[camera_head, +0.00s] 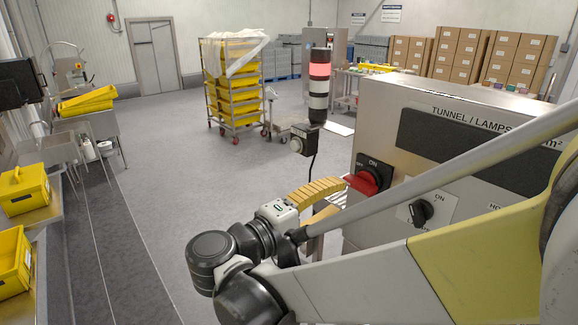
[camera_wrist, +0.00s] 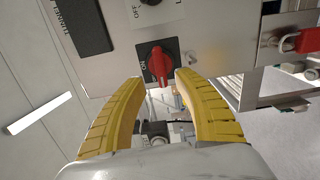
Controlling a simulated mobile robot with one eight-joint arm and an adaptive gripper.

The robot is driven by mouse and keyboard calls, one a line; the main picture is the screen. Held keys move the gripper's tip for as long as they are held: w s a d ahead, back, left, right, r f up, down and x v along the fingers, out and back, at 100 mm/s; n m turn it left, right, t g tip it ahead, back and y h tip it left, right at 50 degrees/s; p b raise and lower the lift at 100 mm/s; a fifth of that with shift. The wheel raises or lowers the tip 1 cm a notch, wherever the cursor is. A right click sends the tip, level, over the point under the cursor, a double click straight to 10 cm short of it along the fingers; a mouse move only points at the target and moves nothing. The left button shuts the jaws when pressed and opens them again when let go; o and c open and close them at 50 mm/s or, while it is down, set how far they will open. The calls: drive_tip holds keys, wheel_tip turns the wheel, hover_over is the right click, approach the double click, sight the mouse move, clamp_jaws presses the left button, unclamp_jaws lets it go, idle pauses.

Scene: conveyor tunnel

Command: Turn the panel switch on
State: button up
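The control panel (camera_head: 380,110) is a grey metal box at the right. Its red rotary switch (camera_head: 364,182) sits on a black plate with an ON mark at the top. The red handle lies sideways, not toward ON. The red switch also shows in the wrist view (camera_wrist: 159,63), just beyond the fingertips. My gripper (camera_head: 341,196) is open, with its yellow fingers reaching toward the red switch. In the wrist view my gripper (camera_wrist: 160,77) has the switch centred between its fingertips. Nothing is held, and contact with the handle cannot be told.
A second, black knob (camera_head: 421,212) with an ON label is on the panel, right of and below the red switch. A signal tower (camera_head: 319,85) with a lit red lamp stands behind. A trolley of yellow crates (camera_head: 235,105) is farther off. The middle floor is clear.

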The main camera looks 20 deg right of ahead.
sight(355, 187)
drive_tip(key=x, duration=0.7)
drive_tip(key=shift+w+d, duration=0.1)
drive_tip(key=shift+d, duration=0.2)
clamp_jaws()
